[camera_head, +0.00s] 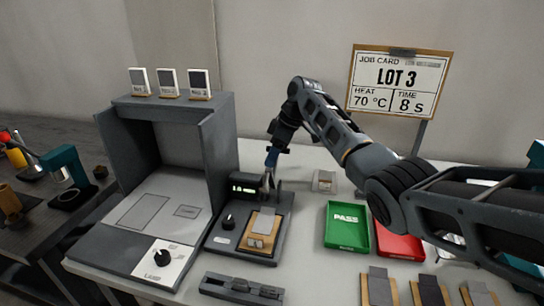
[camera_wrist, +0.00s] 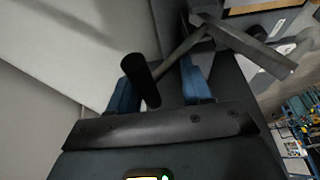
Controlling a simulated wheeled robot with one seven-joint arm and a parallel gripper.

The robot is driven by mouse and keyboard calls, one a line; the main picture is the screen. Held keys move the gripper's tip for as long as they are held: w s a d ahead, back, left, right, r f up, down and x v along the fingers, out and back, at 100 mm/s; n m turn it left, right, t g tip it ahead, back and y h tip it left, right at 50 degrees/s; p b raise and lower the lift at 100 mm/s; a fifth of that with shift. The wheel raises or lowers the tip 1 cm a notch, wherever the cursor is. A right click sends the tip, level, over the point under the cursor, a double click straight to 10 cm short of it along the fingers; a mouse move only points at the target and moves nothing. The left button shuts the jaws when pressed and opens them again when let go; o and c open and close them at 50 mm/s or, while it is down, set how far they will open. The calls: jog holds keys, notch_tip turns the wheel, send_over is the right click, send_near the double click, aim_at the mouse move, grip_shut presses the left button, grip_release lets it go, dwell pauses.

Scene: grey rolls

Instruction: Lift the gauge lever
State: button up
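The gauge (camera_head: 222,241) is a dark grey unit on the bench with a small green-lit display (camera_head: 243,188) and a round knob. A tan-and-grey sample (camera_head: 262,228) lies on its front. My gripper (camera_head: 272,160) is above the back right of the gauge, pointing down. The wrist view shows its two blue fingers (camera_wrist: 160,85) apart. The lever's black cylindrical handle (camera_wrist: 140,80) shows between them, overlapping the left finger in the picture; I cannot tell whether they touch. A grey rod (camera_wrist: 180,53) runs from the handle toward the right. In the head view the lever is small and partly hidden.
A grey heater box (camera_head: 215,135) with a lamp knob stands left of the gauge. A green PASS tray (camera_head: 346,227) and a red tray (camera_head: 398,243) lie to the right, below my arm. Several samples lie along the front. A job card (camera_head: 398,82) stands behind.

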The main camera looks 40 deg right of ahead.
jog(key=d+r, duration=0.5)
jog(key=d, duration=0.1)
jog(key=shift+w+r+b, duration=0.3)
jog(key=shift+w+r, duration=0.05)
dwell(0.4)
dwell(0.5)
jog(key=shift+d, duration=0.1)
jog(key=v, duration=0.7)
jog(key=shift+r, duration=0.35)
jog(key=shift+s, duration=0.15)
